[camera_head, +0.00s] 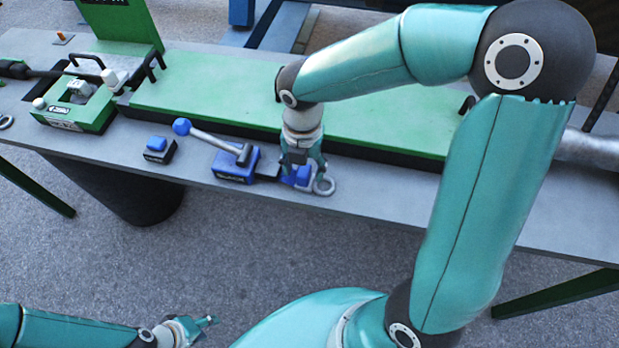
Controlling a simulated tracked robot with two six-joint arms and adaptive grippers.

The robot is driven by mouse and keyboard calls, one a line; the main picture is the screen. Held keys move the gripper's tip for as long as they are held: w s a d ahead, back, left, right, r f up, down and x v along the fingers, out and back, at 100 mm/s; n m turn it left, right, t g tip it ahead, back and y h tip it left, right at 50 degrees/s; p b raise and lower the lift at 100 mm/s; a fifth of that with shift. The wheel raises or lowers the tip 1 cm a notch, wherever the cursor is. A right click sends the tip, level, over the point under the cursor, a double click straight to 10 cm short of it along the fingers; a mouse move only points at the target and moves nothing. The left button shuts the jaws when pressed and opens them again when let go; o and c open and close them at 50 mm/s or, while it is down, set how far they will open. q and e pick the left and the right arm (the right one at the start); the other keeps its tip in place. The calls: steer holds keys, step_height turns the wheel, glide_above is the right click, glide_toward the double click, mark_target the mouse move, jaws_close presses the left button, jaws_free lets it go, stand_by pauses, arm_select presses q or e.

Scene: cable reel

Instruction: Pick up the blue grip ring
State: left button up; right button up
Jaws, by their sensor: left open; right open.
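A grey ring (324,185) lies near the table's front edge, beside a small blue part (300,179) that is partly hidden by my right gripper. I cannot tell which of these two makes up the blue grip ring. My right gripper (305,171) points down over them, with its fingers open around or just above the blue part. Whether the fingers touch it cannot be seen. My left gripper (203,325) is open and empty, low at the bottom left, in front of the table.
A blue clamp (236,166) with a grey lever and blue knob (182,127) stands left of my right gripper. A small blue and black block (159,150) sits further left. A long green plate (220,95) lies behind, with a green machine (85,105) at its left.

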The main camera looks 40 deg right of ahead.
mark_target(303, 170)
steer(key=shift+f, duration=0.4)
steer(key=shift+c, duration=0.3)
jaws_close()
steer(key=shift+r, duration=0.15)
step_height(303, 170, up, 20)
steer(key=p, duration=0.2)
steer(key=shift+p, duration=0.4)
